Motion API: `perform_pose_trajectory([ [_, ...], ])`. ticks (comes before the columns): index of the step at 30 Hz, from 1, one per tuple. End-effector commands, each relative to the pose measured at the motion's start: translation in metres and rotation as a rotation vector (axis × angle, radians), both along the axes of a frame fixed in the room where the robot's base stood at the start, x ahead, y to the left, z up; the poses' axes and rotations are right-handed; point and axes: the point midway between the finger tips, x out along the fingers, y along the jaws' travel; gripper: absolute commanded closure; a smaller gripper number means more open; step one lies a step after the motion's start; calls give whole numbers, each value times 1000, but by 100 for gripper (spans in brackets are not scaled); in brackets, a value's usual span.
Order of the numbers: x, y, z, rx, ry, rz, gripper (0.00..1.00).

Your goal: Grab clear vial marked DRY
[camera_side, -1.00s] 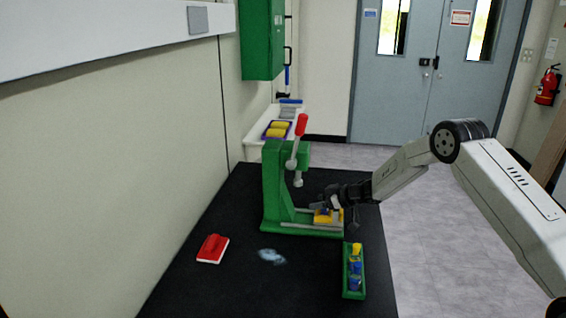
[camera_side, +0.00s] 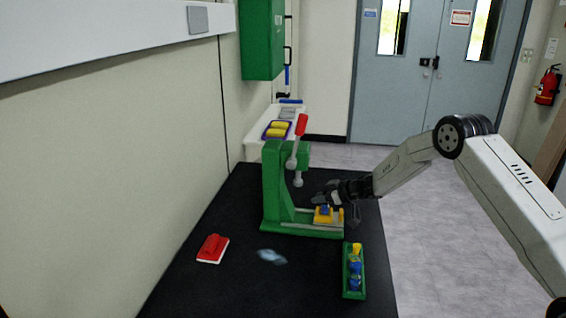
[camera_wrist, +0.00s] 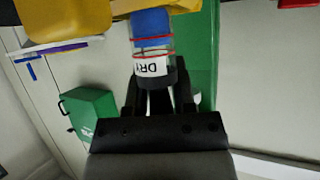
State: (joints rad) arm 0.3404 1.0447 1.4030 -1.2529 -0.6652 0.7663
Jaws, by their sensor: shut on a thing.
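The clear vial (camera_wrist: 153,52) shows in the wrist view, with a white label reading DRY, red lines, a blue band at one end and a dark other end. My gripper (camera_wrist: 160,92) is shut on the vial at its dark end. In the side view my gripper (camera_side: 338,202) is over the yellow block (camera_side: 328,218) of the green press. A blue patch shows at the yellow block, just under the fingers. Whether the vial touches the block is unclear.
The green press (camera_side: 275,195) with a red-tipped lever (camera_side: 301,125) stands just left of my gripper. A green rack (camera_side: 354,292) of blue and yellow pieces is in front. A red and white block (camera_side: 212,249) and a blurry bluish thing (camera_side: 271,256) lie on the black table (camera_side: 235,292).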

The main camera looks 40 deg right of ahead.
Motion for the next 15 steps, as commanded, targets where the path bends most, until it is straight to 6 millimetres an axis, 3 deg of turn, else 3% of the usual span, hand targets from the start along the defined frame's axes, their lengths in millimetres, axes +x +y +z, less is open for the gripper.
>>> perform_pose_trajectory([
  [4, 0, 0, 19, -1, -4, 0, 100],
  [15, -34, 5, 59, 0, -3, 0, 100],
])
